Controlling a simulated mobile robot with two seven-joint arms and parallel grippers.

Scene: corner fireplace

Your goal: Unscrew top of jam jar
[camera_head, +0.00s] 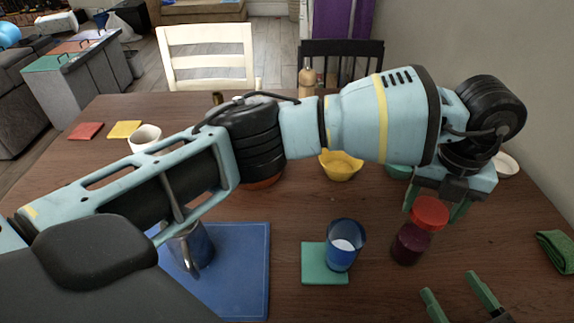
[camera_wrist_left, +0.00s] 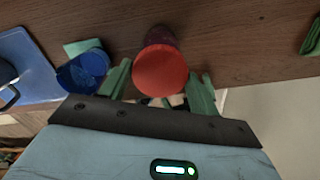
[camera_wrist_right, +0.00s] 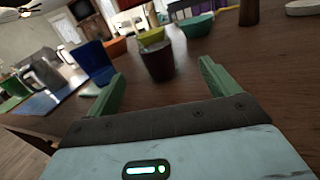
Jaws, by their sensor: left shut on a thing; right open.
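The jam jar (camera_head: 408,246) is dark red and stands upright on the table at the right. Its red lid (camera_head: 431,211) is between the fingers of my left gripper (camera_head: 438,207), which is shut on it. In the left wrist view the lid (camera_wrist_left: 160,70) hides most of the jar behind it. In the right wrist view the dark jar (camera_wrist_right: 157,63) shows no red lid on its top, so the lid appears held above it. My right gripper (camera_head: 460,302) is open and empty, low at the right, with the jar ahead of its fingers.
A blue cup (camera_head: 345,248) on a green napkin (camera_head: 318,275) stands left of the jar. A blue placemat (camera_head: 250,270) with a mug (camera_head: 197,247) is farther left. A yellow bowl (camera_head: 341,168) is behind. A green cloth (camera_head: 556,252) lies at the right.

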